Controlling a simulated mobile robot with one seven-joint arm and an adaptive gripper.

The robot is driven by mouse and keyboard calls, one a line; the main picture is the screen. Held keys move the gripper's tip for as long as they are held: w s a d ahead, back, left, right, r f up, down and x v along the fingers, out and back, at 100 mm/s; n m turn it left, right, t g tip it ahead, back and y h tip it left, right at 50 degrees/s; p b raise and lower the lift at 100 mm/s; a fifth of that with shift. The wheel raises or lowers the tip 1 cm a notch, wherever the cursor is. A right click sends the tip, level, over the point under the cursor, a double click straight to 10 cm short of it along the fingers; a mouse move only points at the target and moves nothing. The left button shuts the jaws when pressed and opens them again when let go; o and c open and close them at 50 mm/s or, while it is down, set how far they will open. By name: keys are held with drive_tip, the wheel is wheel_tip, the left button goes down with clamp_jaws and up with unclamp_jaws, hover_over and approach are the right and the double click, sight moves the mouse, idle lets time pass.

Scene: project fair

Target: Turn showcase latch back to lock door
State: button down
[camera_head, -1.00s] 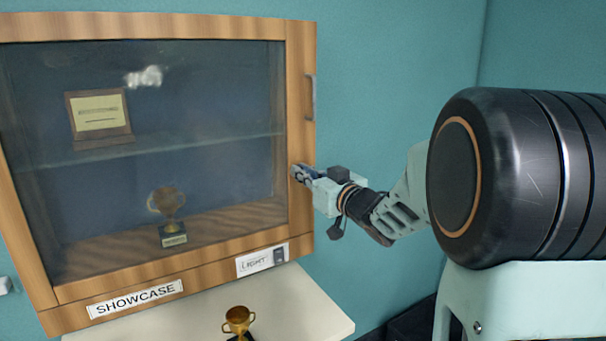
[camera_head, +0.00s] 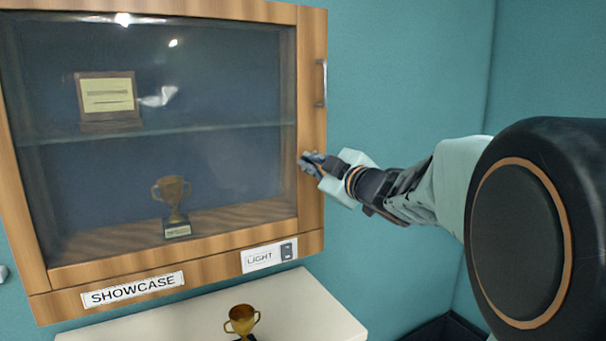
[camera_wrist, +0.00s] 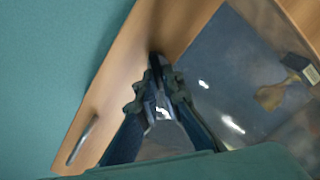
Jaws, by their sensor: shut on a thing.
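The wooden showcase (camera_head: 40,282) hangs on the wall with its glass door closed. My gripper (camera_head: 309,161) is at the right stile of the door frame, below the metal door handle (camera_head: 321,83). In the wrist view my gripper (camera_wrist: 158,68) has its fingers together against the wood, shut on a small dark part that I take to be the latch. The fingers hide most of the latch, so its angle cannot be told. The handle also shows in the wrist view (camera_wrist: 82,139), apart from the fingers.
A gold trophy (camera_head: 173,200) and a framed plaque (camera_head: 107,100) stand inside behind the glass. A light switch (camera_head: 287,251) is on the lower frame. Another trophy (camera_head: 240,320) stands on the white table (camera_head: 310,305) below. The wall right of the showcase is clear.

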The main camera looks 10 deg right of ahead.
drive_tip(key=shift+a+f+n+b, duration=0.1)
drive_tip(key=shift+f+n+b, duration=0.05)
drive_tip(key=shift+n+b, duration=1.55)
drive_tip(key=shift+a+f+n+b, duration=0.15)
drive_tip(key=shift+n+b, duration=0.95)
drive_tip(key=shift+n, duration=1.1)
drive_tip(key=shift+d, duration=0.1)
drive_tip(key=c, duration=2.1)
unclamp_jaws()
